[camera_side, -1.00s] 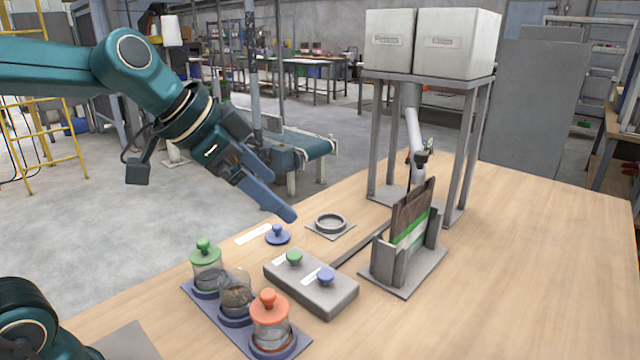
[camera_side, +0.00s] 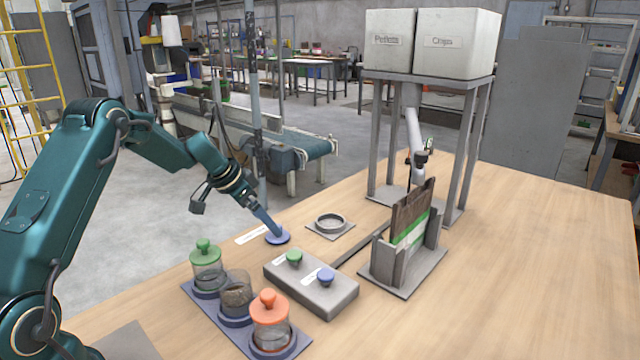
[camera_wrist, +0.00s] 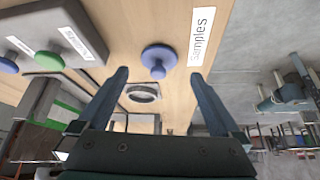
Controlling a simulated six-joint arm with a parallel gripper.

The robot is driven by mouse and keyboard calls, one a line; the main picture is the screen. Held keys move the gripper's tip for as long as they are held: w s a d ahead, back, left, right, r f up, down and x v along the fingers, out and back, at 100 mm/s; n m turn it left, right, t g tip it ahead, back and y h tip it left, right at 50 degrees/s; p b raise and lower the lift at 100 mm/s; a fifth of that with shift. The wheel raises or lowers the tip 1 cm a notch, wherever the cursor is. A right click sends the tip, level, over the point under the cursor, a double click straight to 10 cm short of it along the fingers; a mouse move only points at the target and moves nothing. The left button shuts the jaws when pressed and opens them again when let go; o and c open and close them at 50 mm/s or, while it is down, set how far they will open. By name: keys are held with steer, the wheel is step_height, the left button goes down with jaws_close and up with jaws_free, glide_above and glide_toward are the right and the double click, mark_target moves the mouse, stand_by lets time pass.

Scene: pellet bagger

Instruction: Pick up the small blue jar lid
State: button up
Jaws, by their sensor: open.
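The small blue jar lid (camera_side: 278,237) lies on the wooden table beside a white label. My gripper (camera_side: 272,228) is at the lid in the side view, its fingers hiding the lid's knob. In the wrist view the blue lid (camera_wrist: 158,58) shows its round knob, ahead of and between the two open fingers of my gripper (camera_wrist: 158,80). The fingers stand apart with nothing between their tips that I can see gripped. Whether a finger touches the lid cannot be told.
A rack (camera_side: 190,291) holds jars with green and orange lids and one open jar. A grey button box (camera_side: 318,292) with green and blue knobs stands nearby. A ring (camera_side: 331,222) and a bag holder (camera_side: 408,279) are to the right. The table's right side is clear.

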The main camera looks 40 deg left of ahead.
steer(key=shift+x, duration=2.15)
steer(key=shift+d, duration=0.1)
steer(key=c, duration=1.3)
